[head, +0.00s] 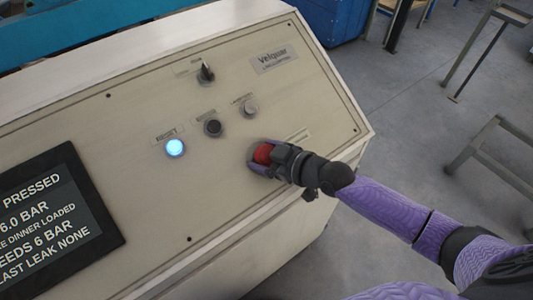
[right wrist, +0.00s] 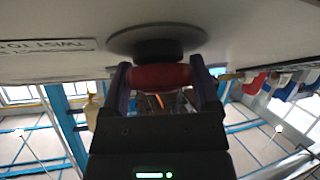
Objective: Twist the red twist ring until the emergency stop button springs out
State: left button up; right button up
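The red twist ring (head: 264,153) of the emergency stop button is on the sloped beige panel, toward its lower right. In the right wrist view the red ring (right wrist: 160,77) sits on a dark neck in front of a round grey base plate (right wrist: 156,40). My right gripper (head: 262,158) is at the ring, with one finger on each side of it. In the right wrist view the fingers (right wrist: 161,80) look closed against the ring's sides. Part of the ring is hidden by the gripper in the head view. My left gripper is not in view.
The panel also has a lit blue button (head: 175,148), a dark button (head: 213,128), a grey button (head: 250,108) and a black selector knob (head: 206,73). A dark screen (head: 50,225) at the left reads "PRESSED" and "6.0 BAR". Open floor lies right of the cabinet.

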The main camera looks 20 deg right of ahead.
jog(key=c, duration=0.6)
jog(key=shift+o, duration=0.2)
jog(key=m+t+h+p, duration=0.1)
jog(key=m+p, duration=0.2)
jog(key=m+h+p, duration=0.2)
jog(key=p, duration=0.2)
jog(key=shift+r+m+t, duration=0.2)
jog(key=shift+m+t, duration=0.2)
jog(key=shift+s+f+m+t+h+p, duration=0.1)
jog(key=shift+f+m+t+h+p, duration=0.05)
jog(key=shift+m+h+p, duration=0.55)
jog(key=shift+f+m+t+h+p, duration=0.1)
jog(key=shift+m+t+h+p, duration=0.05)
jog(key=shift+m+h+p, duration=0.55)
jog(key=shift+m, duration=0.3)
jog(key=o, duration=1.1)
jog(key=p+v, duration=0.3)
jog(key=v, duration=0.6)
jog(key=shift+s+d+r, duration=0.15)
jog(key=shift+s+d, duration=0.05)
jog(key=shift+s, duration=0.15)
